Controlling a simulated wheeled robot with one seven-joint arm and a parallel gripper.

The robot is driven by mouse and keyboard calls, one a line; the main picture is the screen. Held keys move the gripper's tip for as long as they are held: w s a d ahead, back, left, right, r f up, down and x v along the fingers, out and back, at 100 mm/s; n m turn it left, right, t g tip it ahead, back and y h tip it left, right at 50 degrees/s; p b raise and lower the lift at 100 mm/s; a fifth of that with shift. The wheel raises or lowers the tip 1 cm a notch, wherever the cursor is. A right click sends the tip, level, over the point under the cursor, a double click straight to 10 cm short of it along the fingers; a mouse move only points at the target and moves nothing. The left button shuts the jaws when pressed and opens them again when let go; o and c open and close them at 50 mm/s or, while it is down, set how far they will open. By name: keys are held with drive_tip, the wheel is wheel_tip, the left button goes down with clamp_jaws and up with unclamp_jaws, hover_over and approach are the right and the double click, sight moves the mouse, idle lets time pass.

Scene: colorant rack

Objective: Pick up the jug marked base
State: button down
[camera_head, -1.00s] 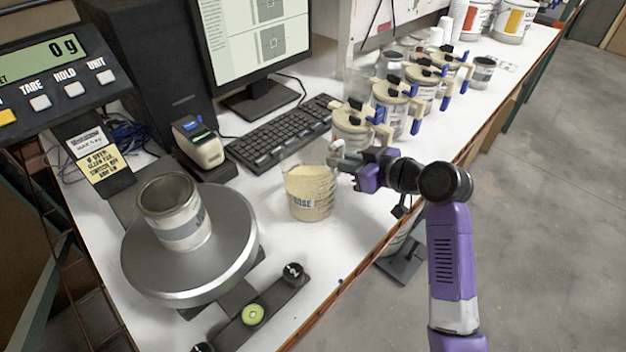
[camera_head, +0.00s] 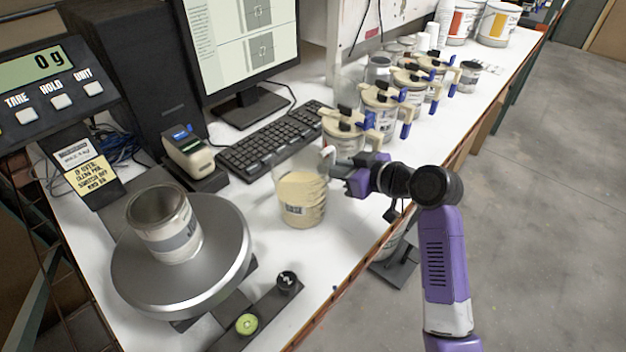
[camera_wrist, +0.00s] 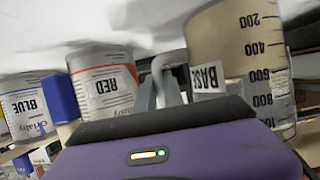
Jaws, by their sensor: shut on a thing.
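The base jug (camera_head: 301,201) is a clear jug with cream contents and a "BASE" label, in the middle of the white bench. In the wrist view the jug (camera_wrist: 238,62) fills the right side, with its label and volume marks showing. My gripper (camera_head: 333,163) is at the jug's right side, shut on its handle. In the wrist view my gripper (camera_wrist: 165,85) closes around the pale handle beside the label. I cannot clearly tell whether the jug's bottom touches the bench.
A scale pan (camera_head: 190,288) holding an open can (camera_head: 165,228) is to the left. A keyboard (camera_head: 270,140) lies behind the jug. Several colorant canisters (camera_head: 348,130) stand in a row behind my gripper. A dark bar with knobs (camera_head: 262,310) is in front.

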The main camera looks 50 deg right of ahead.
drive_tip(key=shift+r, duration=0.25)
wheel_tip(320, 180, up, 20)
drive_tip(key=shift+f+p, duration=0.25)
drive_tip(key=shift+p, duration=0.1)
idle(1.0)
